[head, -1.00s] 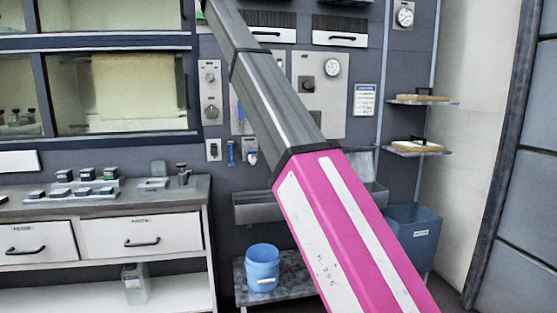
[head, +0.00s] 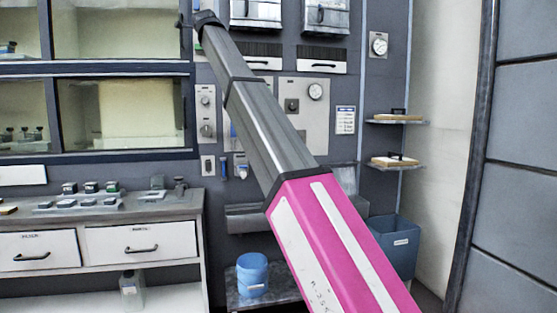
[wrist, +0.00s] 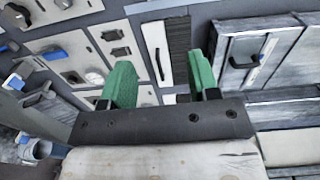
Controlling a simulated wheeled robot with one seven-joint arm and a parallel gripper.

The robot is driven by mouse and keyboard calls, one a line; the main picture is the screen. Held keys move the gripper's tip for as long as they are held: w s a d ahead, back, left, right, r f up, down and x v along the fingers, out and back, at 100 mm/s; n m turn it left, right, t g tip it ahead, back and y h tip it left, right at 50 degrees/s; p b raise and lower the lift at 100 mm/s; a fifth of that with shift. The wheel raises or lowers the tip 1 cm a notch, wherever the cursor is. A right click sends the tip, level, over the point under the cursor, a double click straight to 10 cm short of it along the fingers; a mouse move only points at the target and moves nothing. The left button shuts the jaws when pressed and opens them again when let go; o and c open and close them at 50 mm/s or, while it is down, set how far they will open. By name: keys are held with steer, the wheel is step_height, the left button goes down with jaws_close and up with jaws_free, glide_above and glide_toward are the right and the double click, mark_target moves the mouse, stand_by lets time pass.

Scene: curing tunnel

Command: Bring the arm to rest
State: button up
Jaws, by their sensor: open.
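My gripper shows in the wrist view (wrist: 162,85), with two green fingers spread apart and nothing between them. Behind the fingers are the grey wall panel and a white slotted plate (wrist: 158,52). In the head view my arm, pink and grey, reaches from the lower right up to the top left of centre. Its far end is in front of the wall near the cabinet windows; the fingers cannot be made out there.
A counter (head: 110,216) with drawers and small blocks stands at left below glazed cabinets (head: 120,115). A blue bin (head: 395,247) and two small wall shelves (head: 398,122) are at right.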

steer(key=w+d+f+n+g+h, duration=0.2)
steer(key=d+f, duration=0.6)
steer(key=f, duration=1.2)
steer(key=d+f+n+g+h, duration=0.1)
steer(key=d+f+n+g, duration=0.4)
steer(key=f, duration=1.5)
steer(key=w+d+f+g+h, duration=0.1)
steer(key=d+f, duration=0.9)
steer(key=f, duration=1)
steer(key=s+d+f+n+g, duration=0.2)
steer(key=s+d+f, duration=0.45)
steer(key=f, duration=0.45)
steer(key=s+d+f+n+g, duration=0.2)
steer(key=s+d+f, duration=0.5)
steer(key=f, duration=0.4)
steer(key=s+d+f+n+g, duration=0.2)
steer(key=s+d+f, duration=0.5)
steer(key=f, duration=0.5)
steer(key=s+d+f+n+g, duration=0.1)
steer(key=s+f, duration=0.3)
steer(key=s, duration=0.4)
steer(key=s+d+f+n+g, duration=0.1)
steer(key=s+f, duration=0.3)
steer(key=s, duration=0.4)
steer(key=shift+d+f+g, duration=0.25)
steer(key=shift+d+g, duration=0.45)
steer(key=shift+d, duration=0.2)
